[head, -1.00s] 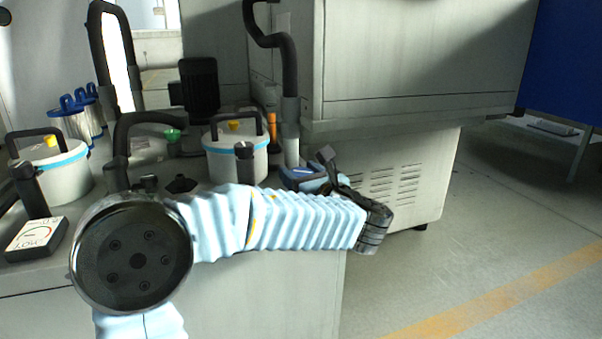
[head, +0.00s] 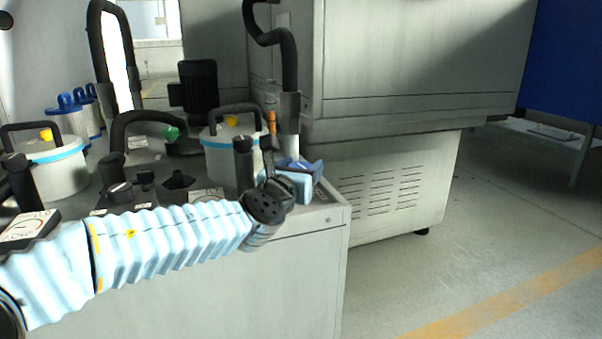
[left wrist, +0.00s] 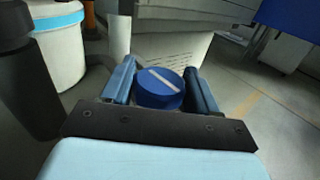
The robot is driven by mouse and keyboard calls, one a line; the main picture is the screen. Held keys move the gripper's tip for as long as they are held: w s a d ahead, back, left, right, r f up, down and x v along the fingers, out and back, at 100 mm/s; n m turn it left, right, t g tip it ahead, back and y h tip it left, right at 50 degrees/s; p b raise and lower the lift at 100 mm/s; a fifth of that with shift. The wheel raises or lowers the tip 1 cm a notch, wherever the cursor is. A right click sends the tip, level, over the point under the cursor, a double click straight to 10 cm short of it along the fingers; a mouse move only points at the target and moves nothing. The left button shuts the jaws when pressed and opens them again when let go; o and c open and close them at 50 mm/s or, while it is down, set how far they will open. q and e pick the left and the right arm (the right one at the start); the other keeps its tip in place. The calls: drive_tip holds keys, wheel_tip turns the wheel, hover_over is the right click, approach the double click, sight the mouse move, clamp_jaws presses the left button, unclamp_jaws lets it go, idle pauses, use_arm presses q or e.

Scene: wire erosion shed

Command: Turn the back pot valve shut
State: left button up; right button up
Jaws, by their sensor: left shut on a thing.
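A round blue valve knob (left wrist: 160,92) with a white line across its top sits between the two blue fingers of my left gripper (left wrist: 160,76) in the left wrist view. The fingers are shut on it from both sides. The white line runs aslant, from upper left to lower right. In the head view my left gripper (head: 303,174) is at the back right corner of the grey cabinet top, beside a white pot with a blue band (head: 222,160). There the fingers and wrist largely hide the knob. My right gripper is not in view.
A second white pot (head: 62,172) stands at the left. A thick black hose on a grey pipe (head: 288,115) rises just behind the gripper. A dark upright post (head: 243,160) stands close to its left. Open floor (head: 480,240) lies to the right.

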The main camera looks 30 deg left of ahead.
use_arm(q)
drive_tip(key=shift+m+h, duration=0.6)
drive_tip(key=shift+h, duration=0.6)
drive_tip(key=o, duration=0.9)
drive_tip(key=shift+o, duration=0.2)
drive_tip(key=s+d+p, duration=0.1)
drive_tip(key=s+p, duration=0.1)
drive_tip(key=s, duration=1.1)
drive_tip(key=shift+s, duration=0.35)
